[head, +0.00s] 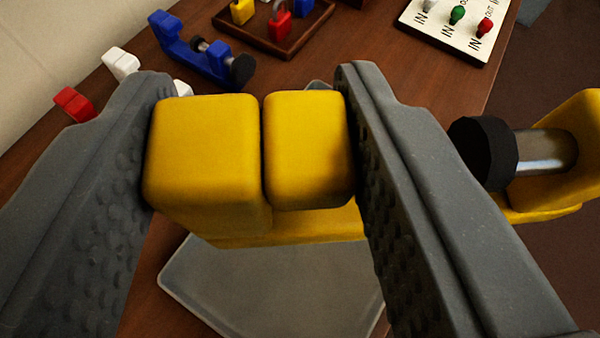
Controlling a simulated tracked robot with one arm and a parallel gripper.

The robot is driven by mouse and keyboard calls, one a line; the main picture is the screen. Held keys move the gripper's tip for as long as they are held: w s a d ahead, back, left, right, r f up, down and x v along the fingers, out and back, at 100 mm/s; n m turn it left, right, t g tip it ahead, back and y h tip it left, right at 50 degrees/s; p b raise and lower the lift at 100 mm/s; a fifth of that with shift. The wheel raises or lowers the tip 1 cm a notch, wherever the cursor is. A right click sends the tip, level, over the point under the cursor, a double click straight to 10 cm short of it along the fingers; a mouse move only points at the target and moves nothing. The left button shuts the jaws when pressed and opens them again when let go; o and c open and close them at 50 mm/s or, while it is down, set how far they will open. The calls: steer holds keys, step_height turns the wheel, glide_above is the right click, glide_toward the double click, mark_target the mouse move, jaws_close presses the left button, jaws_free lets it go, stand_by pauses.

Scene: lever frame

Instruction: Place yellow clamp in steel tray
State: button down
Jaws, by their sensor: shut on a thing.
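The yellow clamp (204,165) is between the two grey fingers of my gripper (255,160), close to the camera. My gripper is shut on its blocky end. Its black knob and metal screw extend to the right, past the right finger. The steel tray (240,285) lies on the wooden table below and behind the clamp. The clamp and fingers hide part of the tray. The clamp appears to be held above the tray; the height is hard to tell.
A blue clamp (190,52) lies at the back left, near white (121,63) and red (73,104) blocks. A wooden tray (262,35) holds padlock-like pieces. A white panel (462,22) with coloured knobs is at the back right. The table (400,75) ends at the right.

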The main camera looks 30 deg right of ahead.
steer(key=shift+w+d, duration=0.2)
steer(key=shift+w, duration=0.05)
steer(key=shift+r, duration=0.1)
